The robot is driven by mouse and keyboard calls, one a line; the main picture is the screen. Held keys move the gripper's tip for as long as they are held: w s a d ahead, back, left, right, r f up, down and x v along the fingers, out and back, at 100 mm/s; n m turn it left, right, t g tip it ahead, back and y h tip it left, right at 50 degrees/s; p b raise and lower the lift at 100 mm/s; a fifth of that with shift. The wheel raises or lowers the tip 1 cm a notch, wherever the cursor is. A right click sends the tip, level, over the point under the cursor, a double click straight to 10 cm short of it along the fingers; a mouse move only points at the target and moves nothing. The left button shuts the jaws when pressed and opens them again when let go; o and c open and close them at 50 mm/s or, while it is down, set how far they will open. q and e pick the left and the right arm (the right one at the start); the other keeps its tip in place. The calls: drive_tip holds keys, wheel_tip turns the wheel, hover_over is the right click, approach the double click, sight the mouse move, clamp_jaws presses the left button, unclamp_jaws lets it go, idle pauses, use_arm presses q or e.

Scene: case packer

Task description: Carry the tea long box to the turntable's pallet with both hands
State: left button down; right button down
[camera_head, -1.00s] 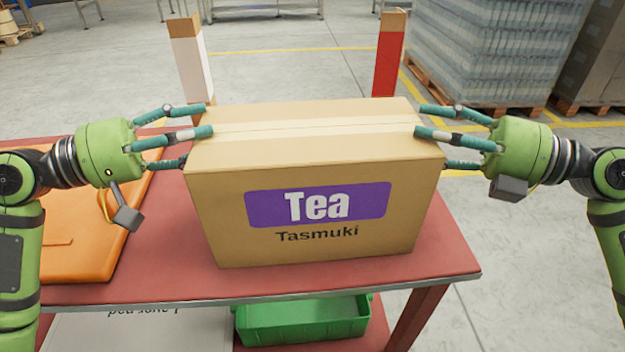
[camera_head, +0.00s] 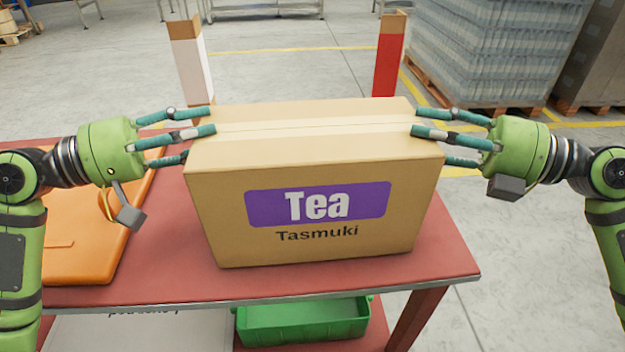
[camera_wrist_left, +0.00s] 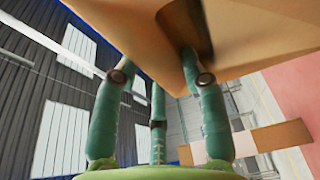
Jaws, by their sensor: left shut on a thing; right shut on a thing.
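The tea long box (camera_head: 312,240) is a brown carton with a purple "Tea" label and "Tasmuki" below it. In the head view it is upright at the middle of the red table; I cannot tell whether it touches the top. My left gripper (camera_head: 200,134) is shut on the box's left end, and my right gripper (camera_head: 428,133) on its right end. The left wrist view shows the left fingers (camera_wrist_left: 160,80) against the box (camera_wrist_left: 240,40), around a dark opening in its side. The turntable's pallet cannot be made out.
An orange flat case (camera_head: 75,245) lies on the red table (camera_head: 440,255) at the left. A green crate (camera_head: 305,322) sits below. A white post (camera_head: 192,70) and a red post (camera_head: 387,65) stand behind the table. A wrapped bottle pallet (camera_head: 490,45) is at the back right.

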wheel_tip(320, 180, up, 5)
drive_tip(key=p, duration=0.4)
drive_tip(key=shift+f, duration=0.1)
